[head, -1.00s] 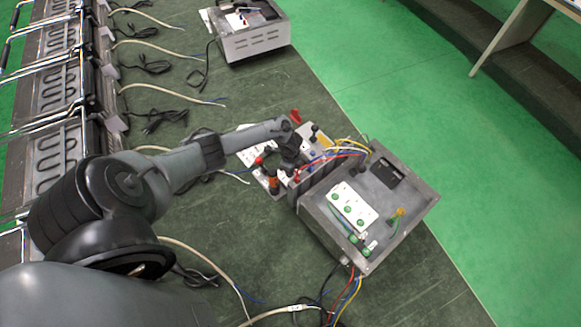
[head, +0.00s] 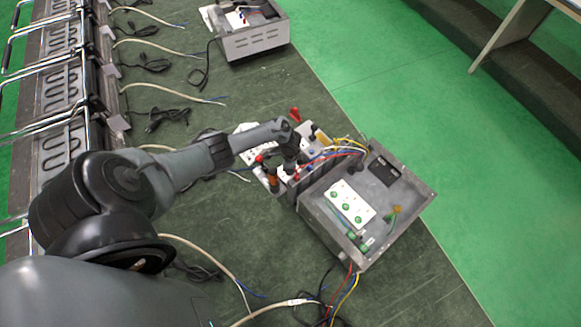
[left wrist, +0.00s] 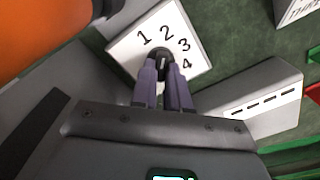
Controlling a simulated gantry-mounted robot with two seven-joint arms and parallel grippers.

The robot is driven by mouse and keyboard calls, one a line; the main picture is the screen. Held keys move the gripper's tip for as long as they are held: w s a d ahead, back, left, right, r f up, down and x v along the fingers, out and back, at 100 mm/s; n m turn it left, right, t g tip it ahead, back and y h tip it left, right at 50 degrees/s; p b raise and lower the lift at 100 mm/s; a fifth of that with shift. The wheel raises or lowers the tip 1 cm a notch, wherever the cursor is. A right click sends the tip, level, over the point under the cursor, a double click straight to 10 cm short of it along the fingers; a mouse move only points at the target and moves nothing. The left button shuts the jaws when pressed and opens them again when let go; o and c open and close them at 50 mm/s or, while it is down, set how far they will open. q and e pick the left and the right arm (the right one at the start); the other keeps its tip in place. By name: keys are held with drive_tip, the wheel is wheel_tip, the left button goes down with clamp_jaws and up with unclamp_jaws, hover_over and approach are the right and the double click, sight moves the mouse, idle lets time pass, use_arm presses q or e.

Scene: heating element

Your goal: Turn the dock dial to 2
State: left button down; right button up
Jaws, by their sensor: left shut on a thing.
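The dock dial is a small black knob (left wrist: 163,63) on a white plate (left wrist: 126,46) printed with the numbers 1, 2, 3 and 4. The knob has a light mark, but which number it points to is hard to tell. My left gripper (left wrist: 164,80) is shut on the knob, with one purple finger on each side of it. In the head view my left gripper (head: 290,155) reaches down over the dock (head: 246,151) and its wrist hides the dial.
A grey metal box (head: 330,238) with a white panel of green lights stands right beside the dock, with coloured wires between them. Orange and red upright parts stand close to my gripper. Loose cables lie on the dark floor.

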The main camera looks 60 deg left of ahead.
use_arm(q)
drive_tip(key=c, duration=1.1)
unclamp_jaws()
drive_tip(key=shift+r+p, duration=2.45)
drive_tip(key=shift+r, duration=2.95)
drive_tip(key=shift+s, duration=0.1)
